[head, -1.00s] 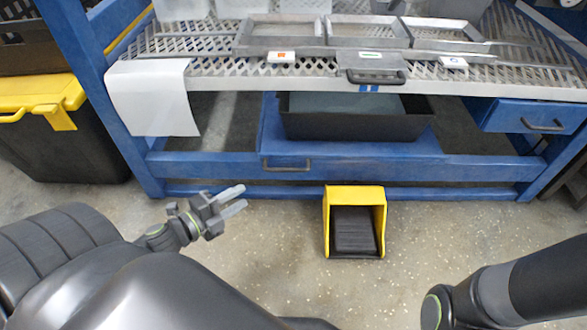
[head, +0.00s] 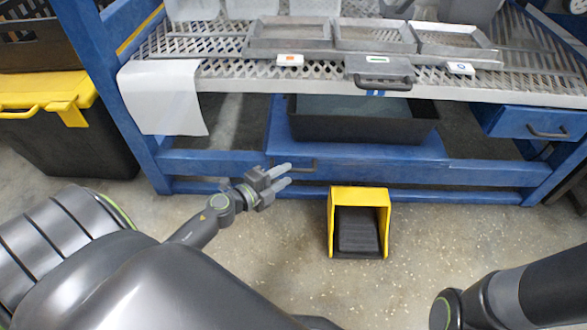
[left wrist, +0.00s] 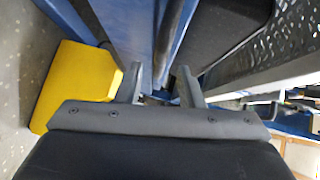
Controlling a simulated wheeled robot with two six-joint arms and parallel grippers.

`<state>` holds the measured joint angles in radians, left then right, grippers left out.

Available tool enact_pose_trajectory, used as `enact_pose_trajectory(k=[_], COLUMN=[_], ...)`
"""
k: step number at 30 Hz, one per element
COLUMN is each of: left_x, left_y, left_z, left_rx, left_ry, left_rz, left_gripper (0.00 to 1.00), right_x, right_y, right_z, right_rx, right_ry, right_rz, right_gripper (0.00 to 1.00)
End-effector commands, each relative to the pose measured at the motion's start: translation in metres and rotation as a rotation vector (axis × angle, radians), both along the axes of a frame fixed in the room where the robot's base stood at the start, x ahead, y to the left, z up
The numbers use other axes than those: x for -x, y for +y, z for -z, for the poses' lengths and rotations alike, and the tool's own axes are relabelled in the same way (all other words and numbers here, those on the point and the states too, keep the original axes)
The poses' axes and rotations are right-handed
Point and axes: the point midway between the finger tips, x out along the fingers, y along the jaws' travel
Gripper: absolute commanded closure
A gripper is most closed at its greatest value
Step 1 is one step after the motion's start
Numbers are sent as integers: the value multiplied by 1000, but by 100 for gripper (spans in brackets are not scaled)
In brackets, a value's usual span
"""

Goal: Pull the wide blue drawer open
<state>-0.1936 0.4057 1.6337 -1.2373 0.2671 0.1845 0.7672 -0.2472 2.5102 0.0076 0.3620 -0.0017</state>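A black bin (head: 362,126) sits on the wide drawer. A smaller blue drawer (head: 508,122) is at the right. A yellow and black step-like box (head: 385,208) stands on the floor right of my left gripper. A white sheet (head: 162,98) hangs from the bench's left side.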

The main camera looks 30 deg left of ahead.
Motion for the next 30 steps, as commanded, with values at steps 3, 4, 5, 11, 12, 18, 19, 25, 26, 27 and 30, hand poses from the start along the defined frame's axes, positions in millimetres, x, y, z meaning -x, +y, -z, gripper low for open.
enact_pose_trajectory(k=[3, 4, 5, 11, 12, 18, 19, 25, 26, 27, 30], left_x=[-20, -24, -27, -40, -41, -41, -41, -41, -41, -41, -41], left_y=[-5, -6, -7, -10, -11, -11, -11, -10, -10, -10, -10], left_z=[3, 4, 5, 7, 7, 7, 7, 6, 7, 7, 7], left_rx=[2, 1, 0, 1, 1, 1, 1, 1, 1, 1, 1], left_ry=[-2, -2, -1, 0, 0, 0, 0, 0, 0, 0, 0], left_rz=[1, 0, 0, 0, 0, 0, 0, 0, 0, 0, 0], left_gripper=[66, 66, 66, 66, 66, 66, 66, 88, 92, 97, 100], right_x=[0, 0, -1, -1, -1, -2, -2, -1, -1, -1, -1], right_y=[0, 0, 0, 0, 0, 0, 0, 0, 0, 0, 0], right_z=[3, 4, 4, 5, 5, 5, 5, 5, 5, 5, 5], right_rx=[0, 1, 1, -2, -2, -8, -8, -9, -9, -9, -8], right_ry=[2, 3, 3, 8, 9, 11, 10, 10, 10, 10, 9], right_rz=[1, 1, 1, -2, -4, -8, -9, -10, -10, -10, -10], right_gripper=[68, 68, 68, 68, 68, 68, 68, 68, 68, 68, 68])
